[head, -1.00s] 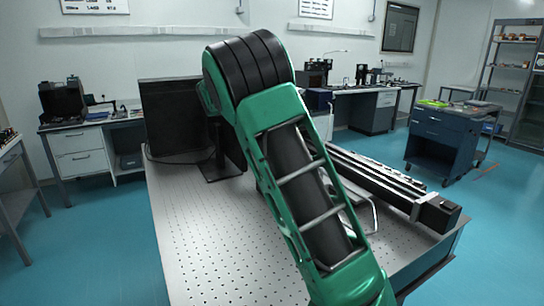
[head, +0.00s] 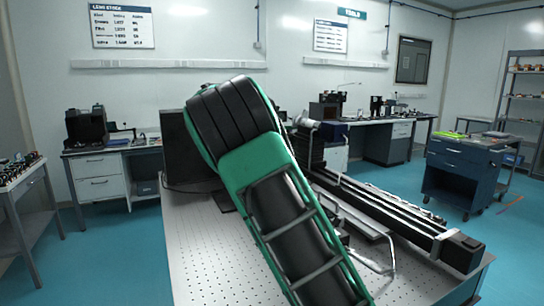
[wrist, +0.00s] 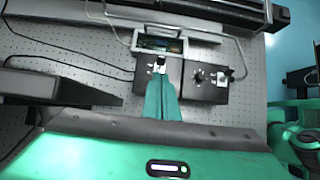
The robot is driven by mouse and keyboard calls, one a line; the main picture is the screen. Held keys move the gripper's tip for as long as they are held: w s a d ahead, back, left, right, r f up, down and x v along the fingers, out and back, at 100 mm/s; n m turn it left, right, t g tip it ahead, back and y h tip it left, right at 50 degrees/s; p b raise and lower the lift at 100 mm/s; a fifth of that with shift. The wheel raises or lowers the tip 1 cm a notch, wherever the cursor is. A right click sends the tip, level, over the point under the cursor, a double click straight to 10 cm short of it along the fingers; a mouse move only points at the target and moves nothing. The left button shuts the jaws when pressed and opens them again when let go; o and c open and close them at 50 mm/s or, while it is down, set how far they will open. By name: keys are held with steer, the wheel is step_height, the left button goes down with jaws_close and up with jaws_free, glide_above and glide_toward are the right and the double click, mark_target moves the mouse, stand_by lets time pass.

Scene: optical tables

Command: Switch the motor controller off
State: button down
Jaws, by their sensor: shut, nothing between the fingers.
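In the wrist view, two dark control boxes stand side by side on the perforated table top. The right box (wrist: 207,82) has knobs or switches on its face. The left box (wrist: 143,78) is partly covered by my gripper (wrist: 161,75). I cannot tell from the markings which one is the motor controller, nor read any switch's position. My gripper is shut and empty, its teal fingers reaching over the left box close to a small pale fitting. Whether the tips touch it is unclear. In the head view, my green arm hides the gripper and most of the boxes.
The optical table (head: 205,250) carries a long black rail (head: 400,215) along its right side and a dark panel (head: 188,150) at the back left. Cables (wrist: 75,62) cross the table. A blue drawer cart (head: 460,175) stands to the right. The table's front left is clear.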

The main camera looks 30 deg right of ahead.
steer(key=shift+a+r, duration=0.2)
steer(key=shift+r, duration=0.55)
steer(key=shift+a+r, duration=0.2)
steer(key=shift+r, duration=0.5)
steer(key=s+d+f+m+y, duration=0.2)
steer(key=s+d+f+m, duration=0.25)
steer(key=s, duration=0.45)
steer(key=s+d+f+m+y, duration=0.3)
steer(key=s+f+m, duration=0.25)
steer(key=s, duration=0.35)
steer(key=s+a+f+m, duration=0.3)
steer(key=s+a+m, duration=0.1)
steer(key=s, duration=0.4)
steer(key=s+a+f+m+y, duration=0.1)
steer(key=s+a+f+m, duration=0.3)
steer(key=s, duration=0.4)
steer(key=s+a+f+m+y, duration=0.1)
steer(key=s+a+f+m, duration=0.2)
steer(key=s+a+m, duration=0.2)
steer(key=shift+s+a+f+t, duration=0.15)
steer(key=shift+s+t, duration=0.05)
steer(key=shift+s, duration=0.5)
steer(key=shift+s+a+f+t, duration=0.1)
steer(key=shift+s+a+t, duration=0.1)
steer(key=shift+s, duration=0.5)
steer(key=shift+d, duration=0.1)
